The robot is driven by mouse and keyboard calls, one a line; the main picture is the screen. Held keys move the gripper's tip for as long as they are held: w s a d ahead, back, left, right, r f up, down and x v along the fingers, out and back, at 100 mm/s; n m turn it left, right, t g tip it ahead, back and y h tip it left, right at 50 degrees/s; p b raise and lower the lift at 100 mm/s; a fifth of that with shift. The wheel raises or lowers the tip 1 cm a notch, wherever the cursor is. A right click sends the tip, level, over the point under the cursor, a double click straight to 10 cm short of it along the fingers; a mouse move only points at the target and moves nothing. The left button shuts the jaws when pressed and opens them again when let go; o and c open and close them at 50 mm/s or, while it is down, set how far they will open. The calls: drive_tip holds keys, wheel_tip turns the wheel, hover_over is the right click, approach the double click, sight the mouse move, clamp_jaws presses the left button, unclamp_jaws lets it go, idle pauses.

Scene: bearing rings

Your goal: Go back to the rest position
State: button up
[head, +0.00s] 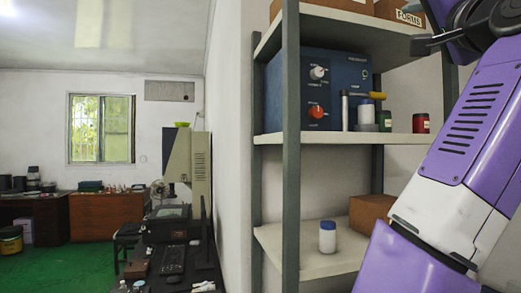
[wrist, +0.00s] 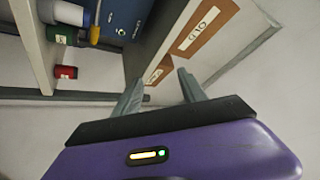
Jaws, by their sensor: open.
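My gripper (wrist: 160,82) shows in the wrist view with its two grey fingers apart and nothing between them. In the head view my purple and white arm rises along the right side, and its dark end is at the upper right, in front of the shelf unit (head: 291,150). A dark finger-like part reaches left there, near the top board. The fingertips are not clear in the head view.
The middle board holds a blue box with knobs (head: 318,88), a green can (head: 384,121) and a red can (head: 421,123). A white jar (head: 327,237) and a cardboard box (head: 371,213) stand lower. Labelled cardboard boxes (head: 345,5) are on top. Green floor (head: 60,262) lies left.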

wheel_tip(320, 180, down, 22)
drive_tip(key=w+a+n+t+h, duration=0.1)
drive_tip(key=w+a+n+h, duration=0.1)
drive_tip(key=n+h, duration=0.15)
drive_tip(key=s+a+f+n+y, duration=0.1)
drive_tip(key=s+f+n+y, duration=0.15)
drive_tip(key=f, duration=0.55)
drive_tip(key=s+a+f+n+y+b, duration=0.1)
drive_tip(key=s+a+f+n, duration=0.15)
drive_tip(key=f, duration=0.55)
drive_tip(key=s+a+f+n+y, duration=0.1)
drive_tip(key=s+f+n, duration=0.15)
drive_tip(key=f, duration=0.55)
drive_tip(key=s+a+f+g+y+b, duration=0.1)
drive_tip(key=s+f+g, duration=0.3)
drive_tip(key=s+f, duration=1.2)
drive_tip(key=s+a+f+n+g+b, duration=0.1)
drive_tip(key=s+f+g, duration=0.4)
drive_tip(key=s+f, duration=1.1)
drive_tip(key=s, duration=0.6)
drive_tip(key=shift+s+f+n+y, duration=0.3)
drive_tip(key=shift+s+y, duration=0.1)
drive_tip(key=shift+o, duration=0.4)
drive_tip(key=shift+a+r, duration=0.1)
